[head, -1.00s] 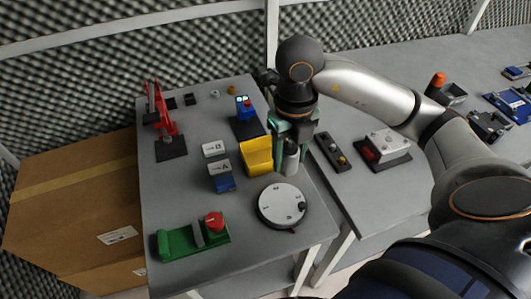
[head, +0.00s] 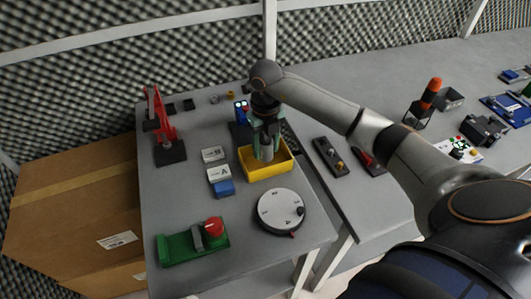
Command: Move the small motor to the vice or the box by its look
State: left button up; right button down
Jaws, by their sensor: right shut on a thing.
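My right gripper (head: 265,140) points down over the yellow box (head: 268,176) and is shut on the small motor (head: 266,153), a grey cylinder held upright. The motor's lower end is at the box's opening; I cannot tell whether it touches the floor of the box. The gripper fingers hide part of the motor. A green vice (head: 180,247) with a grey jaw and a red knob stands at the table's near left, apart from the gripper. My left gripper is not in view.
A round white dial (head: 281,210) sits in front of the yellow box. Labelled blocks (head: 220,175) stand to its left, and a red press-like tool (head: 164,128) behind. A black switch strip (head: 330,156) lies to the right. A large cardboard box (head: 75,215) stands left of the table.

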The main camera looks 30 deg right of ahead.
aim_at(266, 154)
notch_tip(266, 154, down, 3)
jog(key=shift+w+f+p, duration=0.1)
jog(key=shift+p, duration=0.25)
jog(key=shift+f, duration=0.2)
jog(key=shift+c, duration=1.4)
grip_release()
